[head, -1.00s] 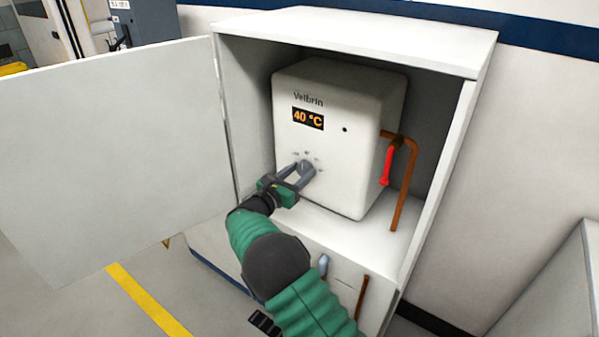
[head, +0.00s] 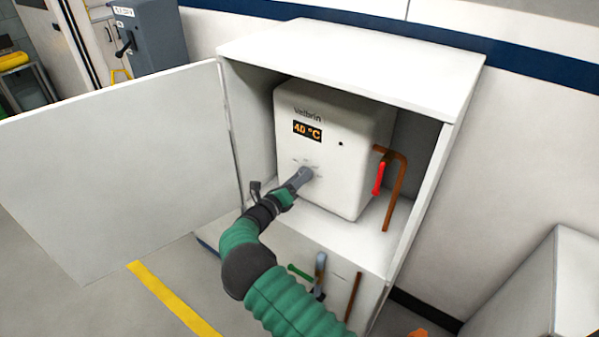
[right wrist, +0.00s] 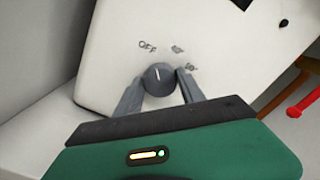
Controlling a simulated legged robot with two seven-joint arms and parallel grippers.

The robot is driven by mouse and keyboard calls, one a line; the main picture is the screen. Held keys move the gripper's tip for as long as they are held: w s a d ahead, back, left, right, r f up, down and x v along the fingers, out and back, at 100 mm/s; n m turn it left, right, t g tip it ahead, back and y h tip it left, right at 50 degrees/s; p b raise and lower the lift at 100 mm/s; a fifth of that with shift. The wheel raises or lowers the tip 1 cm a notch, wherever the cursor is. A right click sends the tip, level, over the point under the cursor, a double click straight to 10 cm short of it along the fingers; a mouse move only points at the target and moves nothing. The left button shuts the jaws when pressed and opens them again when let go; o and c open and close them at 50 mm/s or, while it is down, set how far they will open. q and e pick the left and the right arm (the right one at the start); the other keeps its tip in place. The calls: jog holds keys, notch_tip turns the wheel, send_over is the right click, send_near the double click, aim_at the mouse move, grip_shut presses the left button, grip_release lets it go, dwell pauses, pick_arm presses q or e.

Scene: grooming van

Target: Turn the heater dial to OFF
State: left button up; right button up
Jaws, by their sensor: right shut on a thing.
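The white heater (head: 350,130) stands inside an open cabinet, and its display (head: 307,131) reads 40 °C. The grey dial (right wrist: 159,78) is on the heater's front, below the display. In the right wrist view its white pointer line points roughly up, between the OFF mark (right wrist: 148,45) and a small symbol (right wrist: 177,49). My right gripper (head: 304,174) is at the dial. In the right wrist view its two fingers (right wrist: 160,92) are shut on the dial, one on each side. In the head view the fingers mostly hide the dial. My left gripper is not in view.
The cabinet door (head: 120,165) hangs open to the left. A copper pipe (head: 397,190) with a red lever (head: 379,178) is right of the heater. A green-handled valve (head: 300,272) and another pipe (head: 353,296) are below, on the cabinet's lower front.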

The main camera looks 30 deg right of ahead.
jog(key=shift+w+a+n+p, duration=0.2)
jog(key=shift+n+p, duration=0.15)
jog(key=shift+n, duration=0.35)
jog(key=o, duration=1.1)
jog(key=shift+o, duration=1.1)
jog(key=shift+a, duration=0.1)
jog(key=shift+s, duration=0.1)
